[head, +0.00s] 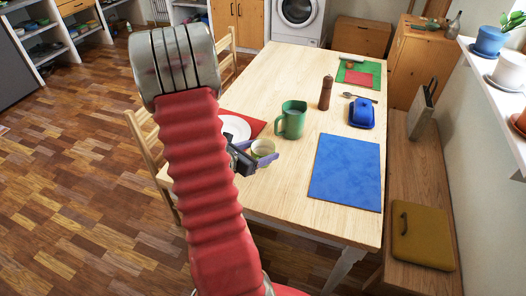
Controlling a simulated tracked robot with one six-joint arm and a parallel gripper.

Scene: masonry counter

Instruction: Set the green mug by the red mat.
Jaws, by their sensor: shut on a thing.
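A green mug (292,121) with its handle to the left stands upright on the wooden table. A red mat (255,126) lies on the left side of the table, partly under a white plate (234,129) and partly hidden by my arm. My gripper (259,158) is at the table's left front, in front of the green mug and apart from it. Its purple fingers are shut on a small pale olive cup (262,147). I cannot tell whether the cup touches the table. A smaller red mat (358,78) lies over a green mat (342,74) at the back.
A blue mat (345,172) covers the right front of the table. A pepper mill (325,93), a fork (358,97) and a blue butter dish (361,113) stand or lie behind it. A chair (150,152) is at the left. Bare tabletop shows around the green mug.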

